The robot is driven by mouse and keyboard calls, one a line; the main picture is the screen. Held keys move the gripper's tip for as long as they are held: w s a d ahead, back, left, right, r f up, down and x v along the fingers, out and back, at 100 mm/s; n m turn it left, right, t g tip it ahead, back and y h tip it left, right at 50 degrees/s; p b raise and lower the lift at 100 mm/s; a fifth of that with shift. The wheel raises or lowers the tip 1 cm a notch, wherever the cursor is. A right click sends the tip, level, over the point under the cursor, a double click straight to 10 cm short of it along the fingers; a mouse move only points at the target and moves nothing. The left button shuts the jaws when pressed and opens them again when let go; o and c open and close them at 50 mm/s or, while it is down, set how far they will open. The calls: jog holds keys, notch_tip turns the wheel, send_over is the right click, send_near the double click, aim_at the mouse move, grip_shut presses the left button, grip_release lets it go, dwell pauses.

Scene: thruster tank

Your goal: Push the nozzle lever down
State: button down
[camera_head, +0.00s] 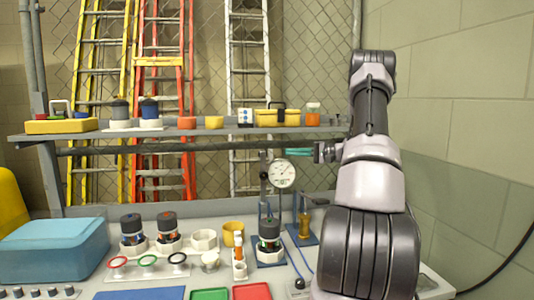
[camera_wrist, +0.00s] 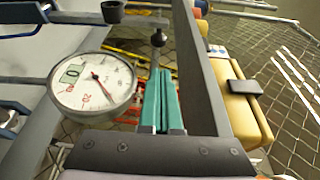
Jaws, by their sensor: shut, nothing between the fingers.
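In the wrist view the fingers (camera_wrist: 160,100) lie side by side and point towards a dark ball knob (camera_wrist: 158,39) on a thin stem. This knob may be the nozzle lever's end; I cannot tell for sure. The fingertips look apart from it. A round white gauge (camera_head: 282,174) stands just below and left of the fingers; in the wrist view the gauge (camera_wrist: 94,82) is left of them. A dark post (camera_head: 264,180) stands beside the gauge. Lower parts of the gauge's stand are partly hidden.
The grey shelf (camera_head: 215,133) runs close by the fingers, with a yellow toolbox (camera_head: 277,117) on it. Below, the bench holds a black-capped canister (camera_head: 269,228), a brass fitting (camera_head: 305,222), a yellow cup (camera_head: 233,233) and a blue box (camera_head: 52,248).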

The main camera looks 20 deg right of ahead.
jog(key=shift+a, duration=0.1)
jog(key=x, duration=0.9)
jog(key=shift+w+a+r, duration=0.1)
jog(key=shift+w+a, duration=0.1)
jog(key=shift+a, duration=0.15)
jog(key=shift+s, duration=0.1)
